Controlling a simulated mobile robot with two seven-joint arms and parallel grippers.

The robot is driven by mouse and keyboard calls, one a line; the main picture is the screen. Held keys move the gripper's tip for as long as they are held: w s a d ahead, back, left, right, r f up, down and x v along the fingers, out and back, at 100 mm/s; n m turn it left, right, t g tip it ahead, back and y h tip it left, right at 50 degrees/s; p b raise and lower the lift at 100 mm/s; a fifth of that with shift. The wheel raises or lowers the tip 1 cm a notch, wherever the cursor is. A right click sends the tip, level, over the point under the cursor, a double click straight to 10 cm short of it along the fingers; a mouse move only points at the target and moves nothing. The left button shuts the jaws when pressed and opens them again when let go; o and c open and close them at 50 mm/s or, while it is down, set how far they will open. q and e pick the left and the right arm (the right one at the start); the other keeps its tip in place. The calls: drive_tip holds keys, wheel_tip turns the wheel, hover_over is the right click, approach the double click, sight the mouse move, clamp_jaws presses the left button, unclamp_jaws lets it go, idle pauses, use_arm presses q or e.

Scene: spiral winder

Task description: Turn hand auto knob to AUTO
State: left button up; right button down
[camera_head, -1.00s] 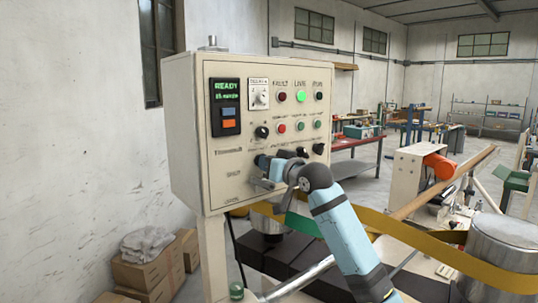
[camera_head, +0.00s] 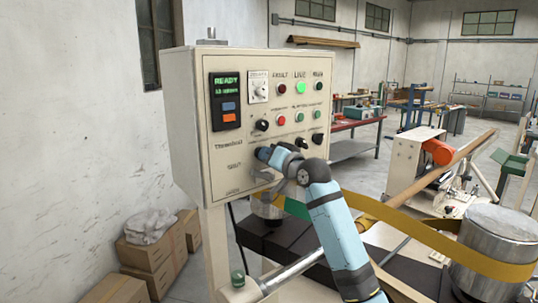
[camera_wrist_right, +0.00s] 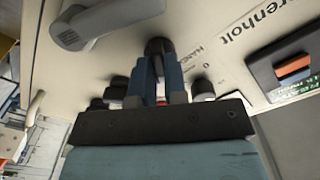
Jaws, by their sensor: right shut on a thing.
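The cream control panel (camera_head: 190,120) stands at the left centre in the head view. My right gripper (camera_head: 268,156) is against the lower part of its face. In the right wrist view its fingers (camera_wrist_right: 158,62) are shut on a black knob (camera_wrist_right: 158,45). The lettering HAND shows beside this knob, so I take it as the hand auto knob. In the head view the gripper covers this knob, and I cannot read which way it points. My left gripper is not in view.
Other black knobs (camera_head: 262,125) and coloured buttons sit close above the gripper. A lit READY display (camera_head: 224,83) and a green lamp (camera_head: 300,88) are higher up. In the right wrist view a grey handle (camera_wrist_right: 95,25) sticks out nearby. A yellow band (camera_head: 400,222) runs to a metal drum (camera_head: 495,230).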

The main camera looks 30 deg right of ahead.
drive_tip(key=c, duration=1.3)
unclamp_jaws()
drive_tip(key=shift+c, duration=0.2)
drive_tip(key=shift+o, duration=0.9)
drive_tip(key=shift+w, duration=0.1)
drive_tip(key=s+d+b, duration=0.1)
drive_tip(key=s+b, duration=0.2)
drive_tip(key=s, duration=1)
drive_tip(key=shift+s, duration=0.4)
